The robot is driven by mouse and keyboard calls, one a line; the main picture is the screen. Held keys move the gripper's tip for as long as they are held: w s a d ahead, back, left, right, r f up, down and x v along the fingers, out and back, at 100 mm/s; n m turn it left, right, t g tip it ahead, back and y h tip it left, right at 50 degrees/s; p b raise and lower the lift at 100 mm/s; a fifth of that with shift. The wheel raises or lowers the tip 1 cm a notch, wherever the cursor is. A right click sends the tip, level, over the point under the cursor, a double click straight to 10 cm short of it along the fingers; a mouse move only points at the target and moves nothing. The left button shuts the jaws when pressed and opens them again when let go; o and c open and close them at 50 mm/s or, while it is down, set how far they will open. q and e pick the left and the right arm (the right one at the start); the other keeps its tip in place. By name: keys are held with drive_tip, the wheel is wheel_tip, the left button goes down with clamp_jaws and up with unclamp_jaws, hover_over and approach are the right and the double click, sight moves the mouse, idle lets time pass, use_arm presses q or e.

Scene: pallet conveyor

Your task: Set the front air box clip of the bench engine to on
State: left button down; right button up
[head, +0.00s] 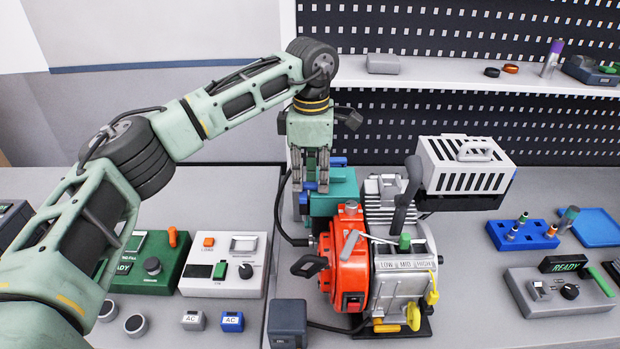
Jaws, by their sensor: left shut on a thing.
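The bench engine (352,268), with an orange-red housing and a grey body, stands on the bench in the middle of the head view. Its teal air box (343,190) sits at the back left of the engine. A small blue clip (310,186) shows at the left side of the air box, between my fingertips. Another blue piece (339,161) shows at the back of the box. My left gripper (310,188) points down and is shut on the blue clip. The fingers partly hide the clip, so its exact position cannot be told. My right gripper is not in view.
A white slotted cover (464,165) stands right of the air box, beside a dark lever (406,195). A black pull handle (308,266) sticks out at the engine's left. A white control box (224,265) and a green one stand left. A grey READY box (558,290) stands right.

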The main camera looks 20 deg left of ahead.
sight(312, 183)
use_arm(q)
drive_tip(key=shift+w+r+n, duration=0.15)
drive_tip(key=shift+r+n, duration=0.05)
drive_tip(key=shift+n, duration=0.3)
drive_tip(key=c, duration=1.7)
unclamp_jaws()
drive_tip(key=shift+d+f, duration=0.1)
drive_tip(key=shift+r, duration=0.25)
wheel_tip(312, 183, up, 12)
drive_tip(key=shift+f, duration=0.25)
